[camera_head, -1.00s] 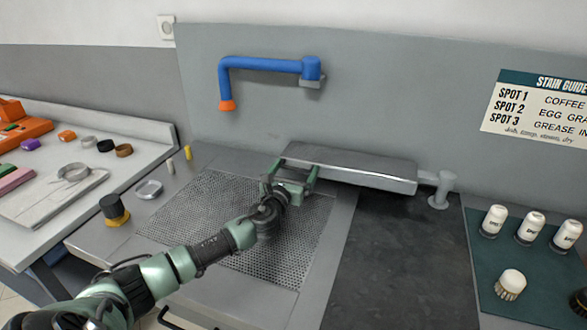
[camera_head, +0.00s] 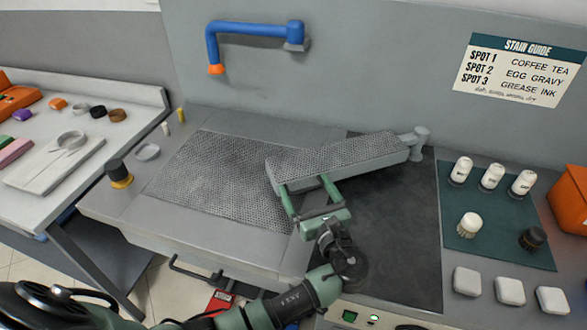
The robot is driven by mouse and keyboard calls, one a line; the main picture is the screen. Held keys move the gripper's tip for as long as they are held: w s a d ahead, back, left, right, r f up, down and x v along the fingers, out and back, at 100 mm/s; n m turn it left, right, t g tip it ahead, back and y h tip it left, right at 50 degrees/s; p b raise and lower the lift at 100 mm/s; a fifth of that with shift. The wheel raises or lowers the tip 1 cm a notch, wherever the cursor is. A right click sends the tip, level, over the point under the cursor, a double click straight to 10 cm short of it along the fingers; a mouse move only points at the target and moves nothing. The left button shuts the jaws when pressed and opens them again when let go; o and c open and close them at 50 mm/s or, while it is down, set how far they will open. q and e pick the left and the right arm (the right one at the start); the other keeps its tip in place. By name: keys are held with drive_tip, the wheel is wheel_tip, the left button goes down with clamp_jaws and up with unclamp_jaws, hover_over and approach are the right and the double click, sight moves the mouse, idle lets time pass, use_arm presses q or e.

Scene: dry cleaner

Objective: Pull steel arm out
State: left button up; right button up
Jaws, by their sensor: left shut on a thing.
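The steel arm (camera_head: 345,153) is a long flat bar with a perforated top. It joins a grey pivot post (camera_head: 420,141) at its right end and reaches out to the left over the table, angled toward me. My right gripper is not in view.
A perforated panel (camera_head: 205,180) lies left of the arm and a dark panel (camera_head: 395,240) below it. A blue pipe arm (camera_head: 250,28) hangs on the wall. White-capped bottles (camera_head: 491,177) and brushes stand on a green mat (camera_head: 455,238) at right.

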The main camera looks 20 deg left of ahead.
use_arm(q)
drive_tip(key=shift+s+d+r+n+g+y, duration=0.15)
drive_tip(key=shift+s+d+g, duration=0.1)
drive_tip(key=shift+d, duration=0.2)
drive_tip(key=shift+s+d+f+n+g+y, duration=0.1)
drive_tip(key=shift+s+d+n+g+y, duration=0.1)
drive_tip(key=shift+d, duration=0.25)
drive_tip(key=shift+s+d, duration=0.1)
drive_tip(key=shift+d, duration=0.1)
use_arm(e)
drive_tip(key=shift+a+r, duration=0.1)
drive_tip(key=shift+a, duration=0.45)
